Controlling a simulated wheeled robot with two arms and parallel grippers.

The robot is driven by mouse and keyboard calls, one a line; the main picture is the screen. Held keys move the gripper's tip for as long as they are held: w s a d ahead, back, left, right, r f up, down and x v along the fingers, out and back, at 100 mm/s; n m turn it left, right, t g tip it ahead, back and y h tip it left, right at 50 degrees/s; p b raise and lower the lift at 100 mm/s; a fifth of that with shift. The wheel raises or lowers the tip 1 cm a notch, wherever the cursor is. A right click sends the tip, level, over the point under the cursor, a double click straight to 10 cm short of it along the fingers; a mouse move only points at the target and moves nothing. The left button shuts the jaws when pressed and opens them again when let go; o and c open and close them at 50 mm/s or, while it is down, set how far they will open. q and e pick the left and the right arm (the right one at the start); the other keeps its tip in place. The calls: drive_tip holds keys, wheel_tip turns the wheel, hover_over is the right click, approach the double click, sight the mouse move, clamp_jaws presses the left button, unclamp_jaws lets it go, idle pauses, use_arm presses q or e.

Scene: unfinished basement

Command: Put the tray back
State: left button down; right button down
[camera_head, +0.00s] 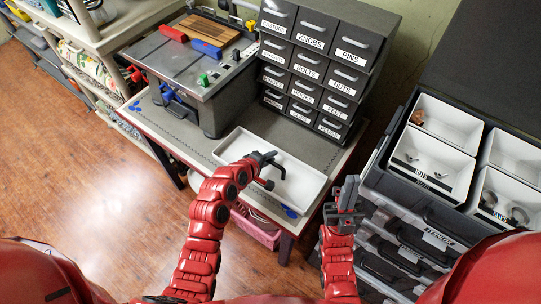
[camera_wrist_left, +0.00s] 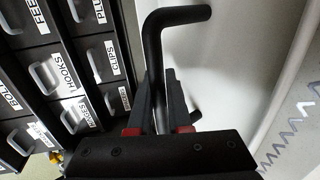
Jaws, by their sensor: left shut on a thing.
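A white shallow tray (camera_head: 232,147) lies on the grey workbench top, in front of the drawer cabinet. My left gripper (camera_head: 262,170) is above the tray and shut on a black L-shaped bar (camera_head: 267,157). In the left wrist view the bar (camera_wrist_left: 152,55) stands between the two fingers (camera_wrist_left: 160,105), its bent end pointing right. The pale tray surface (camera_wrist_left: 230,60) is behind it. My right gripper (camera_head: 346,195) is at the bench's right edge, beside the tool chest, and holds nothing that I can see. Its finger gap is too small to judge.
A dark cabinet of labelled drawers (camera_head: 318,65) stands at the back of the bench. A small grey tool bench (camera_head: 195,70) is at its left. An open tool chest (camera_head: 385,185) with white bins is at right. A pink basket (camera_head: 258,228) sits below the bench.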

use_arm(q)
drive_tip(key=shift+f, duration=0.25)
drive_tip(key=c, duration=0.9)
unclamp_jaws()
drive_tip(key=shift+o, duration=0.2)
drive_tip(key=shift+r, duration=0.1)
